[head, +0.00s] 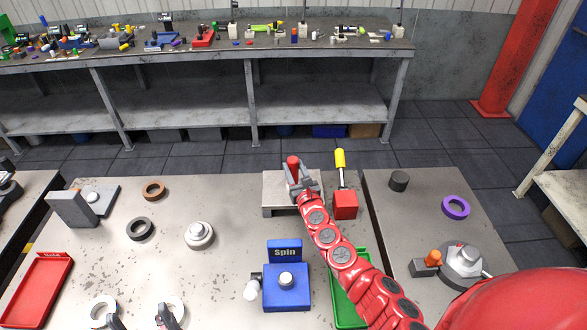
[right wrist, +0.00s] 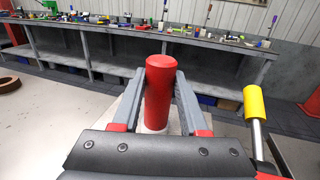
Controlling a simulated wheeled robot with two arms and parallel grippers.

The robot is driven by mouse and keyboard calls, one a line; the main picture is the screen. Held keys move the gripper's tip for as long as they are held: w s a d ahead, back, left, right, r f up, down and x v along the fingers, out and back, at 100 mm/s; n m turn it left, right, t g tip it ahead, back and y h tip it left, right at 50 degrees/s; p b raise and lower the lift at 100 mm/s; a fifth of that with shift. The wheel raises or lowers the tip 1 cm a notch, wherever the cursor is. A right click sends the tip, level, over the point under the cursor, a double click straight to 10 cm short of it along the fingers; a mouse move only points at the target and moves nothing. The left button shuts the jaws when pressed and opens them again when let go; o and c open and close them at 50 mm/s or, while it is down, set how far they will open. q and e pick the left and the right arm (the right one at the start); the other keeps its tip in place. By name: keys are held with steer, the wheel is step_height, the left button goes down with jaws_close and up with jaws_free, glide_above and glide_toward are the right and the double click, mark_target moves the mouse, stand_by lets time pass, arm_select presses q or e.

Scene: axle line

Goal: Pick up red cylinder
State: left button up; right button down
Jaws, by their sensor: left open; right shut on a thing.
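The red cylinder (head: 293,162) stands upright at a small grey raised platform (head: 273,192) near the table's far edge. My right gripper (head: 300,180) is shut on it, with one finger on each side. In the right wrist view the cylinder (right wrist: 159,90) stands between the two grey fingers, its top showing above them. I cannot tell whether its base touches the platform. My left gripper (head: 141,320) is open and empty at the bottom edge of the head view, partly cut off, above the near part of the table.
A red block (head: 345,205) with a yellow-handled tool (head: 340,160) stands just right of the platform. A blue "Spin" device (head: 286,290) and a green tray (head: 346,305) are nearer. A red tray (head: 38,285) lies at left. The table's left middle has free room.

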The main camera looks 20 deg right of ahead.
mark_target(296, 161)
steer(key=shift+r, duration=0.15)
steer(key=shift+r+p, duration=0.35)
steer(key=shift+r, duration=0.2)
steer(key=shift+s+r, duration=0.25)
steer(key=shift+r, duration=0.35)
steer(key=shift+s+r, duration=0.2)
steer(key=shift+r, duration=0.4)
steer(key=s+a+r+p, duration=0.1)
steer(key=s, duration=1.4)
steer(key=shift+a+r, duration=0.15)
steer(key=shift+a, duration=0.05)
step_height(296, 161, up, 3)
steer(key=p, duration=0.3)
steer(key=shift+p, duration=0.35)
